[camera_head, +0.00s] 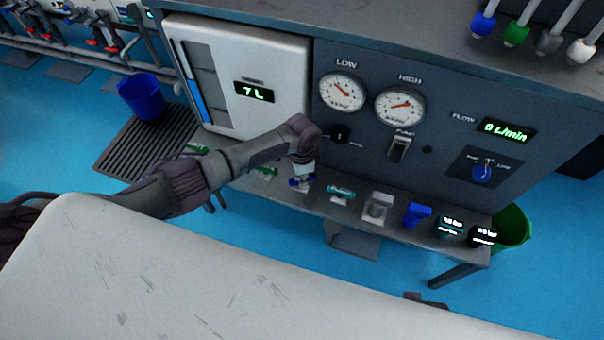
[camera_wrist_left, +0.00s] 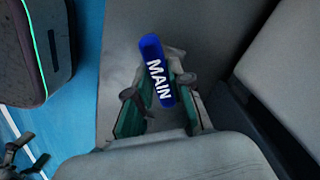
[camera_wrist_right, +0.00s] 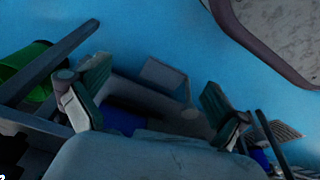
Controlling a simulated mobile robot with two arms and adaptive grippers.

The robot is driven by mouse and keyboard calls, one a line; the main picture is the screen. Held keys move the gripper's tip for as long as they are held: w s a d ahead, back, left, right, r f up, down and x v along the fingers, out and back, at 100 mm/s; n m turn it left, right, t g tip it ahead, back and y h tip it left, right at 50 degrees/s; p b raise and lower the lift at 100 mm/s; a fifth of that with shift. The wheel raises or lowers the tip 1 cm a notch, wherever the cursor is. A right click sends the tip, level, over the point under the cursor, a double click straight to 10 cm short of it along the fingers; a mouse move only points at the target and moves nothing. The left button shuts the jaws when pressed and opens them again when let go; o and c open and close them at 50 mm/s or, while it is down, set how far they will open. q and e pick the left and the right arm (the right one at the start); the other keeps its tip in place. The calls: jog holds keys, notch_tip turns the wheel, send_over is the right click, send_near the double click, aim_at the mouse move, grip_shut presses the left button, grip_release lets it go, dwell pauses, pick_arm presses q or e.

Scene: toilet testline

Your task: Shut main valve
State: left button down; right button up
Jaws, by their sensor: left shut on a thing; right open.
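The main valve handle (camera_wrist_left: 157,75) is a blue lever marked MAIN, seen in the left wrist view between the two fingers of my left gripper (camera_wrist_left: 160,105). That gripper is shut on the handle. In the head view my left gripper (camera_head: 301,178) reaches down to the shelf of the test bench, and a bit of the blue handle (camera_head: 294,183) shows beside it. My right gripper (camera_wrist_right: 150,100) is open and empty in the right wrist view, with blue floor and bench parts beyond it. It is not clearly visible in the head view.
The bench shelf (camera_head: 400,230) carries a row of other fittings, among them a blue one (camera_head: 417,213) and a grey one (camera_head: 377,206). The panel has a LOW gauge (camera_head: 342,92), a HIGH gauge (camera_head: 400,105) and a flow display reading 0 L/min (camera_head: 506,131). A green bucket (camera_head: 512,229) stands at the right.

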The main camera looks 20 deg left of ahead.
pick_arm(q)
jog(key=m, duration=0.2)
jog(key=shift+m, duration=1.2)
jog(key=shift+m+p, duration=0.3)
jog(key=shift+m, duration=1)
pick_arm(e)
jog(key=shift+s+d+f, duration=0.1)
jog(key=shift+s+f, duration=0.2)
jog(key=shift+f, duration=0.3)
jog(key=shift+s+f, duration=0.3)
jog(key=shift+f, duration=0.25)
jog(key=shift+s+f, duration=0.1)
pick_arm(q)
jog(key=c, duration=1)
grip_release()
jog(key=shift+c, duration=0.2)
